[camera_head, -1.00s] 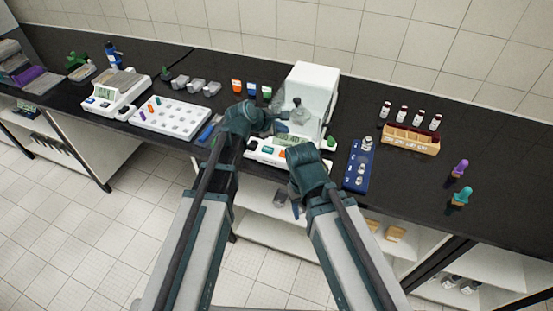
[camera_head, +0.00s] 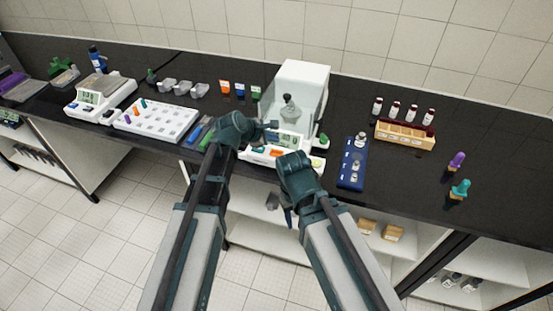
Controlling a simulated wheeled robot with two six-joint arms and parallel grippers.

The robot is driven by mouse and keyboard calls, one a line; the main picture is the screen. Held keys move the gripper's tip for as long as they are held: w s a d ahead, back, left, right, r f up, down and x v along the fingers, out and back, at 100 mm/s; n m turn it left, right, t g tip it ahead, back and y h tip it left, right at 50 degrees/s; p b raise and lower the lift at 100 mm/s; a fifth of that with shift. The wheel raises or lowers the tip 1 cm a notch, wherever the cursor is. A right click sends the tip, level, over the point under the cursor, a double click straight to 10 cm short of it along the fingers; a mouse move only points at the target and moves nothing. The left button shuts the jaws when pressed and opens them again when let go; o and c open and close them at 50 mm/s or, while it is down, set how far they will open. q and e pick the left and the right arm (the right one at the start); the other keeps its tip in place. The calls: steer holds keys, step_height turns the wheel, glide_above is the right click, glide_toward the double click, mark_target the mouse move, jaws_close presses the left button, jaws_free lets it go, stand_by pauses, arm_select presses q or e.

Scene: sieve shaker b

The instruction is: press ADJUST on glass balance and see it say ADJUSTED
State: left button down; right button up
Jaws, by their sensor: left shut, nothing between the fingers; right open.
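The glass balance (camera_head: 308,78) stands on the black bench, a white cabinet with a grey-topped flask-like object (camera_head: 289,110) inside. Its front panel has a small lit display (camera_head: 289,140), whose text is too small to read. An orange key (camera_head: 275,153) and a teal key (camera_head: 257,149) show on the panel; key labels cannot be read. My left gripper (camera_head: 272,125) is shut and empty, just above the left part of the front panel; contact cannot be told.
A white rack (camera_head: 157,119) and a second balance (camera_head: 97,97) stand to the left. A blue tray (camera_head: 352,168) stands close on the right, with a wooden vial box (camera_head: 405,135) behind it. Orange, blue and green containers (camera_head: 239,90) stand behind my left gripper.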

mark_target(274, 154)
arm_select(q)
steer(key=shift+f+b, duration=1.2)
steer(key=shift+f, duration=0.6)
arm_select(e)
steer(key=shift+f, duration=1.8)
arm_select(q)
steer(key=shift+f, duration=0.1)
arm_select(e)
steer(key=shift+f, duration=0.15)
arm_select(q)
steer(key=shift+f+b, duration=0.3)
steer(key=shift+b, duration=0.1)
arm_select(e)
steer(key=shift+f, duration=0.25)
arm_select(q)
steer(key=shift+f+b, duration=0.45)
steer(key=shift+b, duration=0.05)
arm_select(e)
steer(key=shift+f, duration=0.45)
arm_select(q)
steer(key=shift+r, duration=0.1)
arm_select(e)
steer(key=shift+r, duration=0.1)
arm_select(q)
steer(key=shift+r+p, duration=0.85)
steer(key=shift+p, duration=0.1)
arm_select(e)
steer(key=shift+r, duration=0.85)
